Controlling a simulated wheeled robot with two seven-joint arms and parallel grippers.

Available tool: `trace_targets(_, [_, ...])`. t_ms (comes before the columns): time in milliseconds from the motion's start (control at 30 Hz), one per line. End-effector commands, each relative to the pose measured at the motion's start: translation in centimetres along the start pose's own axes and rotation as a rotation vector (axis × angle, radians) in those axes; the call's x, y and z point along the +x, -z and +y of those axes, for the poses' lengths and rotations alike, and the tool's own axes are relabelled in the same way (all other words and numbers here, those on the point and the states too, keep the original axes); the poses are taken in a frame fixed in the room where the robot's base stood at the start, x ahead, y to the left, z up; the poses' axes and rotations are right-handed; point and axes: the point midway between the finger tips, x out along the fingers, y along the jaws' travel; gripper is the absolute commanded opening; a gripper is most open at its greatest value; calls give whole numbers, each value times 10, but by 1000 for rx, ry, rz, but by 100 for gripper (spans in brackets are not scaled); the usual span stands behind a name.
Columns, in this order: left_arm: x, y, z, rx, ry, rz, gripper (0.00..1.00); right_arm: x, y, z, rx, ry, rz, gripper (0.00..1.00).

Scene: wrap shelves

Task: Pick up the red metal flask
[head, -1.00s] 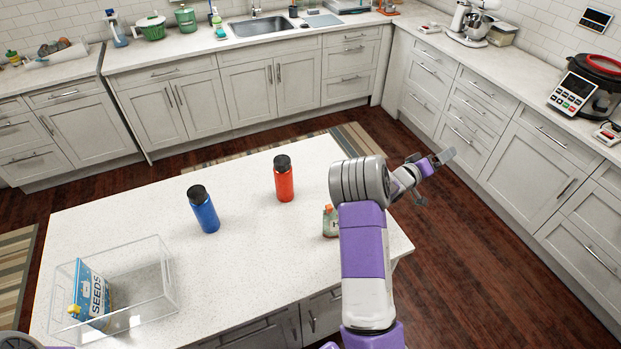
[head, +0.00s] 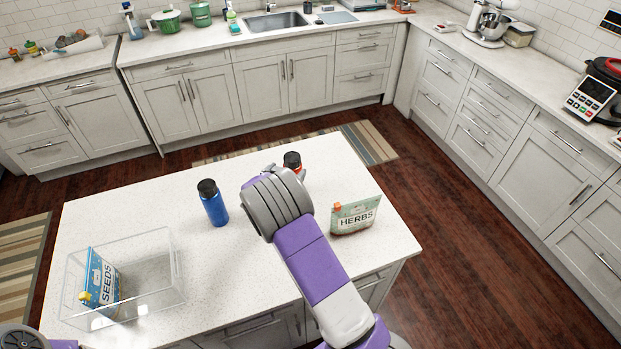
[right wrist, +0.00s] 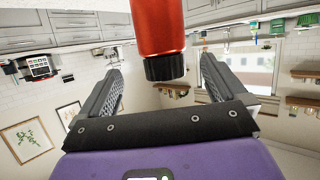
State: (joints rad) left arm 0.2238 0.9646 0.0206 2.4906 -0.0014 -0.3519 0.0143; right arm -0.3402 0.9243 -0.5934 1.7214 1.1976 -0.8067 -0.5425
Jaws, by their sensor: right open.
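The red metal flask (head: 292,160) stands on the white island top. In the head view my right arm covers most of it, leaving its black cap and a little red showing. In the right wrist view the red flask (right wrist: 159,30) appears upside down, cap lowest, between the lines of the two fingers. My right gripper (right wrist: 160,66) is open and empty, facing the flask; I cannot tell how far the fingers reach around it. My left gripper is not in view.
A blue flask (head: 213,203) stands left of the red one. A herbs pouch (head: 355,216) stands to the right. A clear bin (head: 176,265) at the island's left holds a seeds packet (head: 103,280). The island top between bin and pouch is mostly clear.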

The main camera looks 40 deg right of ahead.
Motion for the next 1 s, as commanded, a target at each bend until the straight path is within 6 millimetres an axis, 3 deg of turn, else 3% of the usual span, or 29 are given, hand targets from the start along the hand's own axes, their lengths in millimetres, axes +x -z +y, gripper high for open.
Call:
trace_targets(167, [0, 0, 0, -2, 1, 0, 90, 8, -9, -10, 26, 13, -26, 98])
trace_targets(600, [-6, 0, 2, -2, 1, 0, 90, 64, -9, -8, 25, 8, -24, 98])
trace_targets(933, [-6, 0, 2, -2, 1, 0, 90, 70, -9, -8, 23, 9, -24, 98])
trace_targets(1000, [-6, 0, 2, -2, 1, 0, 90, 70, -9, -8, 24, 9, -24, 89])
